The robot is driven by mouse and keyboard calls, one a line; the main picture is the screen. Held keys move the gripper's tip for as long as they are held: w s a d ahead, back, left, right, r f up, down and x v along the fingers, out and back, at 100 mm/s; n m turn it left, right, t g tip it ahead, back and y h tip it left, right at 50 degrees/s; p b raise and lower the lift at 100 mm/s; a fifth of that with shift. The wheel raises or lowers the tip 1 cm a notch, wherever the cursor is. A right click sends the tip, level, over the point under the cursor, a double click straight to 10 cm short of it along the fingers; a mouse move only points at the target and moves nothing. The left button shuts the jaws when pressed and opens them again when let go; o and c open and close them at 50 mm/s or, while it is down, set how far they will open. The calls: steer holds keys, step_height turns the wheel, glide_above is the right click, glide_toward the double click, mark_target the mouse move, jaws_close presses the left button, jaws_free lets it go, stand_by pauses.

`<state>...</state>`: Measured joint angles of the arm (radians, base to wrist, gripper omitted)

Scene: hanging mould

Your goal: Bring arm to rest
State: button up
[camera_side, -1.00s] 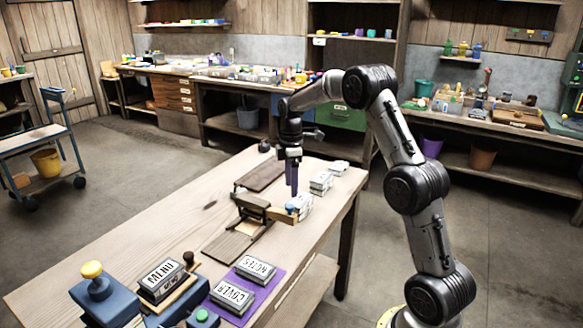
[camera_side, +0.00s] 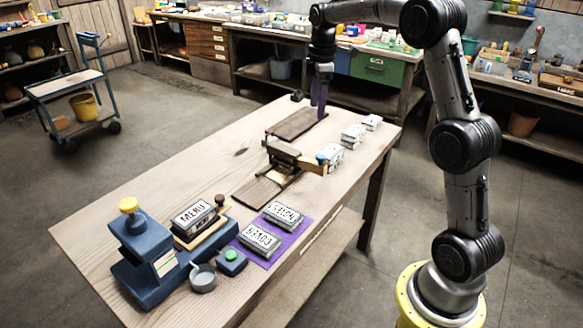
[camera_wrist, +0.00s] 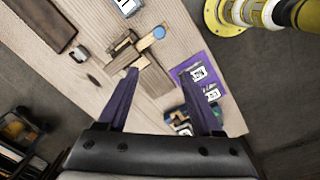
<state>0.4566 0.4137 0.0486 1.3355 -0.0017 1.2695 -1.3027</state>
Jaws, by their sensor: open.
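My gripper (camera_side: 319,104) hangs over the far part of the table, fingers pointing down, near the dark wooden board (camera_side: 297,123). In the wrist view my gripper (camera_wrist: 158,74) has its two purple fingers wide apart with nothing between them. The wooden mould (camera_side: 284,152) stands mid-table, with a flat wooden board (camera_side: 262,190) in front of it. A light block with a blue knob (camera_side: 322,157) sits at its right end. The mould also shows beyond the fingers in the wrist view (camera_wrist: 128,52).
A blue press (camera_side: 143,245) holding a MENU block (camera_side: 194,216) stands at the table's near end, beside a small grey pot (camera_side: 203,279). Two lettered blocks lie on a purple mat (camera_side: 267,261). Small white blocks (camera_side: 353,137) line the right edge. The left tabletop is clear.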

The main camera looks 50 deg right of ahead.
steer(key=s+a+r+t, duration=0.2)
steer(key=s+a+r, duration=0.3)
steer(key=s+a, duration=0.25)
steer(key=s+a+r+t, duration=0.1)
steer(key=s+a+r, duration=0.5)
steer(key=a, duration=0.3)
steer(key=s+a+f+m+t, duration=0.1)
steer(key=s+a+f+m, duration=0.1)
steer(key=s+f+m, duration=0.3)
steer(key=s+a+f+m, duration=0.3)
steer(key=s+f+m, duration=0.1)
steer(key=s, duration=0.5)
steer(key=shift+f+m+t, duration=0.4)
steer(key=shift+f, duration=0.25)
